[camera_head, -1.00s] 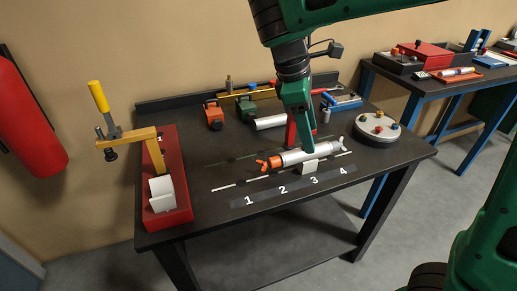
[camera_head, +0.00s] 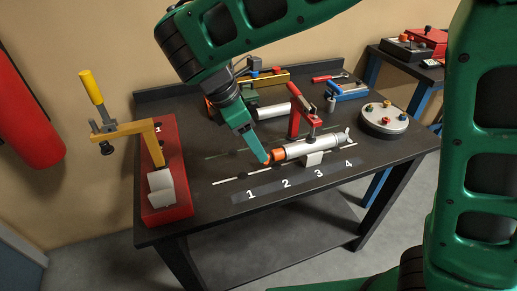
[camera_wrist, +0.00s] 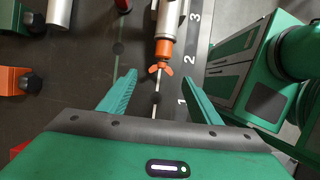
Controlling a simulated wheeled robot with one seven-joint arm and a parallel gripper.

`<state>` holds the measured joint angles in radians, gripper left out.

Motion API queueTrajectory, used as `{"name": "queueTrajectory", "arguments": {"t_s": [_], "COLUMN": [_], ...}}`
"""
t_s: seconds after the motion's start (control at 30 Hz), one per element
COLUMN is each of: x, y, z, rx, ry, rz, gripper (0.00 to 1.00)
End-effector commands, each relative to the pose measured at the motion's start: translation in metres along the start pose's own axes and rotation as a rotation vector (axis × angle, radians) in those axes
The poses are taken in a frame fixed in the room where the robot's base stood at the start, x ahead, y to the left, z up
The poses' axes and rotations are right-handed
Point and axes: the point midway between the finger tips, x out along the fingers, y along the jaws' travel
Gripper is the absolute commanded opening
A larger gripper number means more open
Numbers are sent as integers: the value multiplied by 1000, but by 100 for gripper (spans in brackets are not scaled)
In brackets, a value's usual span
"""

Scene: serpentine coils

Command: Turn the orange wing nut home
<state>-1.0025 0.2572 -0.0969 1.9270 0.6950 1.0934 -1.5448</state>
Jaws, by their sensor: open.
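The orange wing nut (camera_wrist: 160,69) sits on the end of a silver cylinder with an orange collar (camera_wrist: 164,48). In the wrist view it lies ahead of my open gripper (camera_wrist: 160,80), roughly midway between the two green fingers, with clear space on both sides. In the head view my gripper (camera_head: 266,160) is at the left end of the silver cylinder (camera_head: 314,146) and largely hides the wing nut. The cylinder lies in a light grey block (camera_head: 312,159), under a red-handled clamp (camera_head: 302,108). Contact between fingers and nut is not visible.
A red stand with a yellow-handled clamp (camera_head: 168,190) is at the table's left. A round grey disc with coloured knobs (camera_head: 385,118) is at the right. Several tools and blocks line the back. The numbered strip (camera_head: 270,188) in front is clear.

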Motion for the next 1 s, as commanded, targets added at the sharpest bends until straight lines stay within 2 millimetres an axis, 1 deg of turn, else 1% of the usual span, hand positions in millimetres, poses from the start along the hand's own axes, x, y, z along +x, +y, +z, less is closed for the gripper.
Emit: {"name": "queueTrajectory", "arguments": {"t_s": [0.03,0.1,0.3,0.43,0.63,0.67,0.7,0.77,0.8,0.83,1.0], "x": [9,18,35,39,39,39,39,39,39,39,38], "y": [-1,-1,-1,-1,0,0,0,0,0,0,0], "z": [1,1,0,0,0,0,0,0,0,0,0], "rx": [1,1,2,1,1,1,1,1,1,1,3], "ry": [-1,0,0,1,1,1,1,1,1,1,1], "rz": [-4,-2,-2,-1,0,0,0,-1,0,0,4], "gripper": [58,58,58,58,58,55,46,32,22,16,16]}}
